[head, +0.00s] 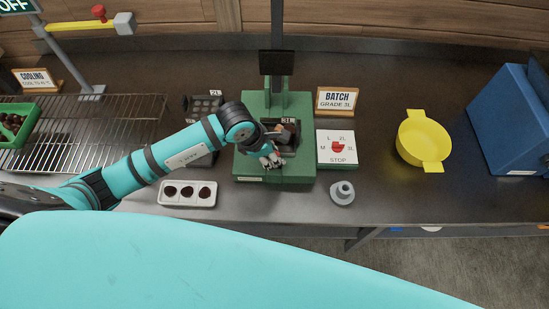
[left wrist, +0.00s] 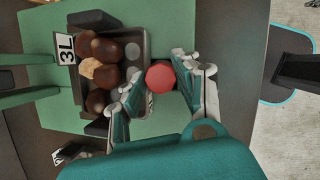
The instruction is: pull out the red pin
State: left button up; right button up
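The red pin (left wrist: 160,78) shows its round red head in the left wrist view, beside the dark tray (left wrist: 139,50). The pin's shaft is hidden below the head. In the head view my left gripper (head: 271,160) is over the front of the green stand (head: 275,172), and I cannot make out the pin there. My right gripper is in neither view.
Chestnuts (left wrist: 105,48) lie in the tray, close to the left finger. A white tray (head: 187,203), a grey knobbed piece (head: 342,193) and a yellow bowl (head: 424,140) are nearby. Counter between bowl and dial is clear.

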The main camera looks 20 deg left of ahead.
pick_arm(q)
grip_shut()
notch_tip(320, 180, up, 9)
jog(key=b, duration=0.2)
jog(key=shift+w+f+b, duration=0.1)
jog(key=shift+b, duration=0.2)
jog(key=shift+r, duration=0.65)
